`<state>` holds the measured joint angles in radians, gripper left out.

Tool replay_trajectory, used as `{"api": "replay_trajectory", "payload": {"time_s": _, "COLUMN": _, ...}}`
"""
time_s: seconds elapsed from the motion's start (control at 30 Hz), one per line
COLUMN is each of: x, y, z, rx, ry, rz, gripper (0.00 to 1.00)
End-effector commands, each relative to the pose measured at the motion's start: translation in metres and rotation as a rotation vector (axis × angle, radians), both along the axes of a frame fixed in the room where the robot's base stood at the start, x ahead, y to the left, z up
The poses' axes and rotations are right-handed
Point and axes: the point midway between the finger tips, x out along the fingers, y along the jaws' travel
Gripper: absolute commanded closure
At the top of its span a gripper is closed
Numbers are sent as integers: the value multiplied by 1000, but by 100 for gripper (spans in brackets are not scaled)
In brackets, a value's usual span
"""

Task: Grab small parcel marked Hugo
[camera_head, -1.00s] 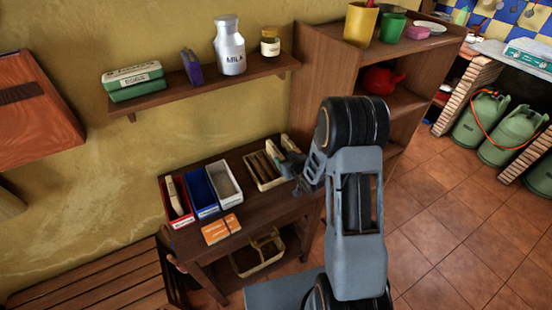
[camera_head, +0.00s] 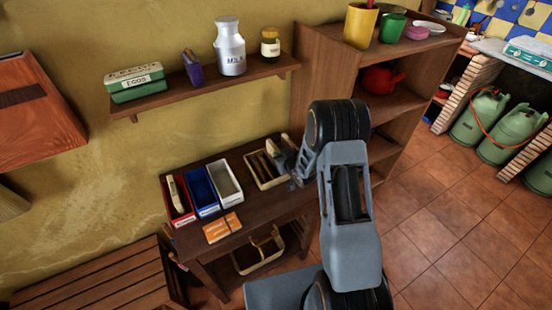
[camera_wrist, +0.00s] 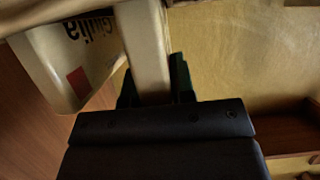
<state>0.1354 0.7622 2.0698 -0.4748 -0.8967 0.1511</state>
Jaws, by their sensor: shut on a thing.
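My gripper (camera_wrist: 155,90) is shut on a narrow, pale beige parcel (camera_wrist: 147,45) in the wrist view, with a dark green finger at each side. No name shows on the held parcel, so I cannot tell whether it is the one marked Hugo. A cream parcel marked Giulia (camera_wrist: 75,65), with a red-brown square, is just left of it, its lettering upside down. In the head view my gripper (camera_head: 288,162) is at the right part of the divided wooden tray (camera_head: 256,178) on the small table. My arm hides part of that spot.
Red (camera_head: 181,215), blue (camera_head: 207,208) and white (camera_head: 230,189) bins and an orange packet (camera_head: 222,228) stand left on the dark table (camera_head: 245,208). A wall shelf (camera_head: 180,92) holds a milk can and jar. A wooden shelf unit (camera_head: 325,70) rises behind my arm.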

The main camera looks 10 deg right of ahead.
Motion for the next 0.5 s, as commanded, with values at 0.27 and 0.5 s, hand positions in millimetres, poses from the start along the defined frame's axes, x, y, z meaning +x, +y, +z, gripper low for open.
{"api": "replay_trajectory", "payload": {"time_s": 0.27, "x": 0, "y": 0, "z": 0, "rx": 0, "ry": 0, "rz": 0, "gripper": 100}}
{"api": "replay_trajectory", "payload": {"time_s": 0.5, "x": 0, "y": 0, "z": 2, "rx": 0, "ry": -1, "rz": 0, "gripper": 100}}
